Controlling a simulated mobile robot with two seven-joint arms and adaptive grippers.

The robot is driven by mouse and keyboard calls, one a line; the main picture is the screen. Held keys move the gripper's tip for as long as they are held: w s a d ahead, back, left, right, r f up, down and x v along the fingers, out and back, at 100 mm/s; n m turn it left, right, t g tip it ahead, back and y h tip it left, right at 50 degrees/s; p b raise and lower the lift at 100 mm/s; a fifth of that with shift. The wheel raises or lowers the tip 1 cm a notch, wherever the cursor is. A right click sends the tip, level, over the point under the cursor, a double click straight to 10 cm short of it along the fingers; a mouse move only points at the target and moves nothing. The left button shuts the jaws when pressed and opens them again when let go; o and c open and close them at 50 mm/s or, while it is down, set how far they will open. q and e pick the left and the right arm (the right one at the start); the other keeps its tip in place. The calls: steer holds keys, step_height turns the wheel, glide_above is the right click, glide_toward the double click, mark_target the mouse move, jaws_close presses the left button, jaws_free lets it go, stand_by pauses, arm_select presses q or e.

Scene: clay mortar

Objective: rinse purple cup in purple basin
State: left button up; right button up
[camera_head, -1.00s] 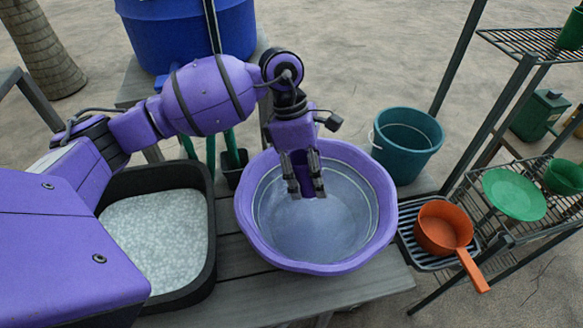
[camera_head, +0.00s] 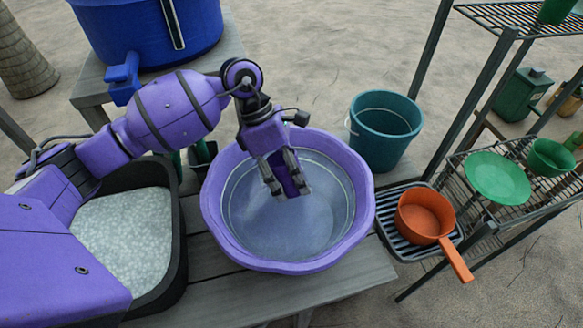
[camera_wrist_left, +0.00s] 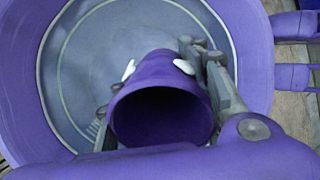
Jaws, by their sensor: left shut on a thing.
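The purple basin (camera_head: 222,243) stands on the grey slatted table, with cloudy water (camera_head: 287,222) in it. My left gripper (camera_head: 286,181) is inside the basin's rim, over its middle, fingers pointing down and tilted. The wrist view shows the purple cup (camera_wrist_left: 160,75) between the fingers of my left gripper (camera_wrist_left: 158,88), which is shut on it. The cup's mouth faces the wrist camera and its inside is dark. In the head view only a bit of purple shows between the fingers. I cannot tell whether the cup touches the water. My right gripper is not in view.
A black tub (camera_head: 180,240) of pale, speckled contents is left of the basin. A teal bucket (camera_head: 385,135) stands behind right. An orange dipper (camera_head: 423,217) rests on a black rack (camera_head: 398,242). A green plate (camera_head: 497,177) is on the wire shelf. A blue barrel (camera_head: 130,30) is behind.

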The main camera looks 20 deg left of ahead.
arm_select(q)
step_height(320, 180, down, 11)
steer(key=b, duration=0.5)
steer(key=shift+f, duration=0.15)
steer(key=shift+f+b, duration=0.35)
steer(key=shift+f, duration=0.45)
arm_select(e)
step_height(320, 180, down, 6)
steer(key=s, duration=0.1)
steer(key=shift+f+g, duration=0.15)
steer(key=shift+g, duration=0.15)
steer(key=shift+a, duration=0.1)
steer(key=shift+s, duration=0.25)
arm_select(q)
steer(key=shift+f, duration=0.1)
steer(key=shift+f+b, duration=0.5)
steer(key=shift+b, duration=0.05)
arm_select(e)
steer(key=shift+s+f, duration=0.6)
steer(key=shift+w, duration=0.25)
